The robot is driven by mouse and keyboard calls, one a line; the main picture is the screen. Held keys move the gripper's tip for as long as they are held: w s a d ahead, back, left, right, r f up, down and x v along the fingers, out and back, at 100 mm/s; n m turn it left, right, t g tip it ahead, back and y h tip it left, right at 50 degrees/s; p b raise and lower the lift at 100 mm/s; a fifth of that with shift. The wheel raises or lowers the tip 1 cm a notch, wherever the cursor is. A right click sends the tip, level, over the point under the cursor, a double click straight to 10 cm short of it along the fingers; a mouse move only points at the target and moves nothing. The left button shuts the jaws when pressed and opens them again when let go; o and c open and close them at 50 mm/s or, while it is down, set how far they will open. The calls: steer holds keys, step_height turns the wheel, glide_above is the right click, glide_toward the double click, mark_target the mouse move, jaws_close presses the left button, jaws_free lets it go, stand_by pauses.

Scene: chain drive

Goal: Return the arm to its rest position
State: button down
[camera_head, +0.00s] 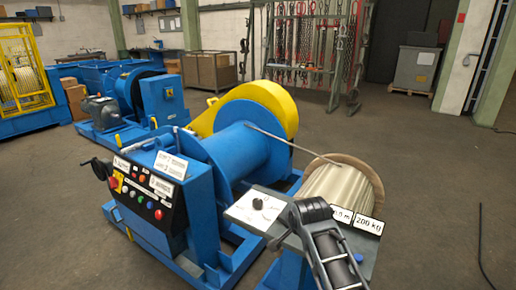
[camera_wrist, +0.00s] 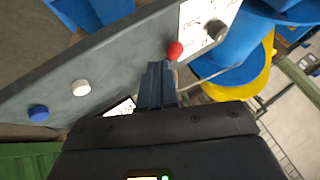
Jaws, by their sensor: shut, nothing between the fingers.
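My arm (camera_head: 325,240) reaches over the grey slanted panel at the front of the blue winch in the head view. The fingertips are hard to make out there. In the wrist view my gripper (camera_wrist: 160,70) is shut and empty. Its tips are beside a red round knob (camera_wrist: 175,50) on the grey panel (camera_wrist: 125,65); I cannot tell whether they touch. A white button (camera_wrist: 81,87) and a blue button (camera_wrist: 38,113) sit farther left on the panel. The blue button also shows in the head view (camera_head: 358,257).
A dark rotary knob (camera_wrist: 215,28) sits on a white plate. The blue winch drum (camera_head: 240,153), yellow guard (camera_head: 270,95) and rope reel (camera_head: 335,190) stand close behind the panel. A control box (camera_head: 150,205) is at left. Open floor (camera_head: 440,180) lies to the right.

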steer(key=s+d+f+n+t, duration=0.1)
steer(key=s+d+f, duration=0.1)
steer(key=s+f, duration=0.65)
steer(key=s+d+f+n+t, duration=0.1)
steer(key=s+d+f+n, duration=0.15)
steer(key=s, duration=1.05)
steer(key=s+d+r+n+t, duration=0.1)
steer(key=s+d+r+t, duration=0.1)
steer(key=s, duration=1.5)
steer(key=s+d+r+n+t+b, duration=0.1)
steer(key=s+d+r+n+t, duration=0.1)
steer(key=s+r, duration=1.7)
steer(key=shift+s+r+n+t, duration=0.2)
steer(key=shift+s+n+t, duration=0.15)
steer(key=shift+n, duration=0.4)
